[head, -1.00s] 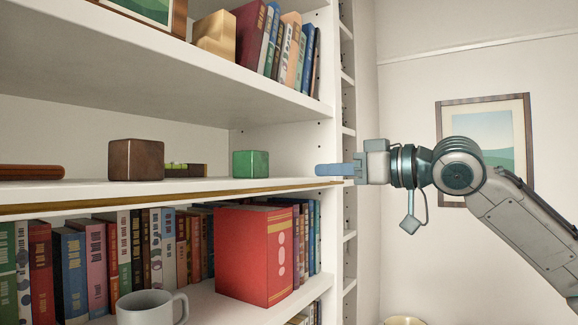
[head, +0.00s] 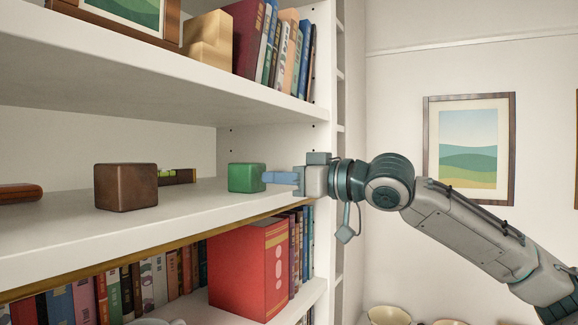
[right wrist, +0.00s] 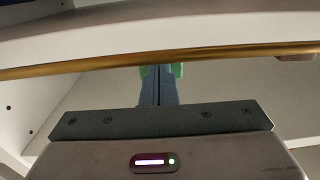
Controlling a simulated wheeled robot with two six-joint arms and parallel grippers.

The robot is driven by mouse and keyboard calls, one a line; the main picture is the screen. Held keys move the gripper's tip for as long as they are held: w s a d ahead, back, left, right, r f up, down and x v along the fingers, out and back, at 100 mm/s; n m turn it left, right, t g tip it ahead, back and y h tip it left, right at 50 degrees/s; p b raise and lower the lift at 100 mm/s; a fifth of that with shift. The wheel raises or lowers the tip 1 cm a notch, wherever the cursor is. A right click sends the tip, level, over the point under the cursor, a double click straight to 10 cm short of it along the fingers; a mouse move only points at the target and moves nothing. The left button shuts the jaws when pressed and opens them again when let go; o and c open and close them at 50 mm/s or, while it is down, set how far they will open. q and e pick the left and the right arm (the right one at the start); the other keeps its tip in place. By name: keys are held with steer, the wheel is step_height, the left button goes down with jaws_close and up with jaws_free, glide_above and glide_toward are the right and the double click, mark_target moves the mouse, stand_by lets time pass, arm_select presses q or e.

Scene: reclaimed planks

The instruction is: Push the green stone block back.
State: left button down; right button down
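The green stone block (head: 246,177) stands on the middle shelf (head: 60,232) near its right end, close to the front edge. My right gripper (head: 268,178) reaches in from the right with its blue fingers together, the tips at the block's right side in the head view. In the right wrist view the closed fingers (right wrist: 158,82) point at the block (right wrist: 176,70), which shows mostly hidden behind them. Whether the tips touch it I cannot tell for sure. My left gripper is not in view.
A brown block (head: 126,187) stands left of the green one, with a small spirit level (head: 176,176) behind it. A reddish-brown object (head: 18,193) lies at far left. The upper shelf (head: 190,90) is overhead. Books and a red box (head: 246,268) fill the shelf below.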

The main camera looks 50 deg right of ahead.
steer(key=shift+s, duration=0.1)
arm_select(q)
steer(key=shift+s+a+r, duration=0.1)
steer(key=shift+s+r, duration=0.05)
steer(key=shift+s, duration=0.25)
arm_select(e)
steer(key=shift+w, duration=0.2)
steer(key=shift+w, duration=0.1)
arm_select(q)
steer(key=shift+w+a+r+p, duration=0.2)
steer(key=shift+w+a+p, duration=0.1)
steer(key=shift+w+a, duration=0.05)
arm_select(e)
steer(key=shift+w+a, duration=0.2)
steer(key=shift+w, duration=0.25)
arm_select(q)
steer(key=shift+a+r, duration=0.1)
arm_select(e)
steer(key=shift+w, duration=0.15)
